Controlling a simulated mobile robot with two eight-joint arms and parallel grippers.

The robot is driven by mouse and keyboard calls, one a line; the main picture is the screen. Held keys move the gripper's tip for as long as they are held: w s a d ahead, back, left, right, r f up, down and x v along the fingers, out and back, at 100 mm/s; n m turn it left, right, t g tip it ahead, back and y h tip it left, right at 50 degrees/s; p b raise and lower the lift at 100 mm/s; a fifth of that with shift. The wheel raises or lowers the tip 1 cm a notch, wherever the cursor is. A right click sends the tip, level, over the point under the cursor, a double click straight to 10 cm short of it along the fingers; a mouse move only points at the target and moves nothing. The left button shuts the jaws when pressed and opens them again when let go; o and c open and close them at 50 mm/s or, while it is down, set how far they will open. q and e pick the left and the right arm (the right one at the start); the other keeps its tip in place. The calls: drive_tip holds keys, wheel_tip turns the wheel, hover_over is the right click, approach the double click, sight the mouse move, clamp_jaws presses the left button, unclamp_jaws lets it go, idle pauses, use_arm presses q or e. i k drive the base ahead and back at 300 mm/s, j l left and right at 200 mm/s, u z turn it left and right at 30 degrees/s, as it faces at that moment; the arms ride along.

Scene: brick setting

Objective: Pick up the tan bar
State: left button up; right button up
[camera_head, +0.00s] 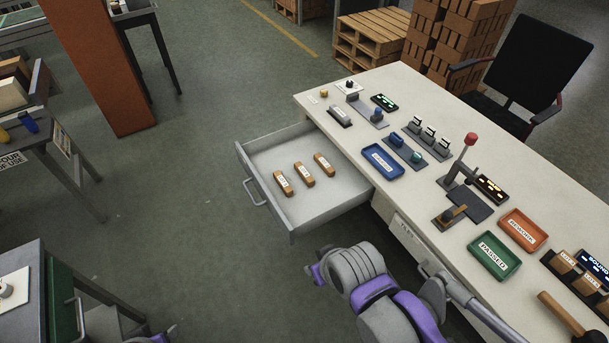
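Three tan-brown bars with white labels lie side by side, apart, in the open grey drawer: a left bar (283,183), a middle bar (304,174) and a right bar (324,164). Their label text is too small to read, and their colours look alike. The drawer (339,194) is pulled out from the left side of the white desk. A grey and purple arm of mine is at the bottom centre, below the drawer and apart from the bars. Its fingers cannot be made out clearly. A small dark and purple part of mine shows at the bottom left edge.
The desk (420,90) holds a blue tray (382,161), a green PASSED tray (495,255), an orange REWORK tray (522,230), a red-knobbed lever (469,141) and several switches. A black chair (538,70) stands behind. The floor left of the drawer is clear.

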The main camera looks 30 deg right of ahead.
sight(308, 179)
drive_tip(key=i+z, duration=0.1)
drive_tip(key=z, duration=0.4)
drive_tip(key=i+j+z, duration=0.1)
drive_tip(key=z, duration=0.35)
drive_tip(key=i+j+z, duration=0.55)
drive_tip(key=j+z, duration=0.15)
drive_tip(key=j, duration=0.15)
drive_tip(key=i+j, duration=0.15)
drive_tip(key=j, duration=0.2)
drive_tip(key=i+j, duration=0.15)
drive_tip(key=j, duration=0.15)
drive_tip(key=i+j+z, duration=0.1)
drive_tip(key=j, duration=0.25)
drive_tip(key=i+j, duration=0.15)
drive_tip(key=j, duration=0.2)
drive_tip(key=i+j, duration=0.15)
drive_tip(key=j, duration=0.15)
drive_tip(key=z, duration=0.05)
